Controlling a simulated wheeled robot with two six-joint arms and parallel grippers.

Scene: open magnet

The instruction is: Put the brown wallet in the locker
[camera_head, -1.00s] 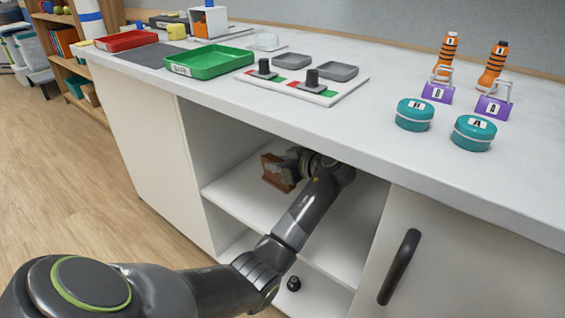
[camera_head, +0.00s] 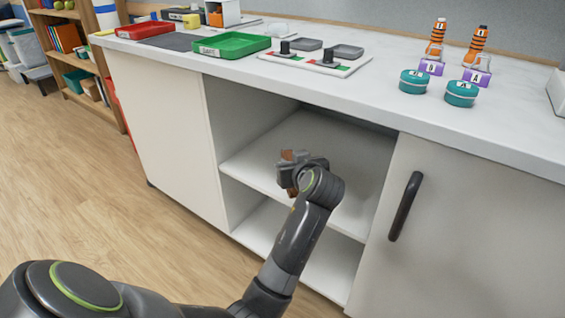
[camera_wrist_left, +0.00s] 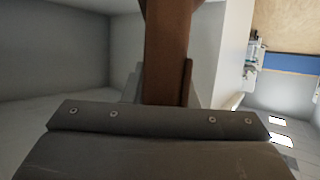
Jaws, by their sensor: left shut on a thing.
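The brown wallet (camera_head: 289,156) is held by my left gripper (camera_head: 289,172) at the front of an open shelf compartment (camera_head: 262,166) under the counter. Most of the wallet is hidden behind the gripper and wrist in the head view. In the left wrist view the wallet (camera_wrist_left: 168,48) stands as a brown strip between the fingers, with pale compartment walls at the left. My left gripper is shut on it. I cannot tell how far inside the opening they are. No thing marked as a locker shows clearly. My right gripper is not in view.
A closed cupboard door with a dark handle (camera_head: 405,206) is right of the opening. The counter (camera_head: 370,88) above carries a green tray (camera_head: 232,45), a red tray (camera_head: 147,29) and teal round tins (camera_head: 461,93). A lower shelf (camera_head: 325,262) looks mostly clear. Open floor is at left.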

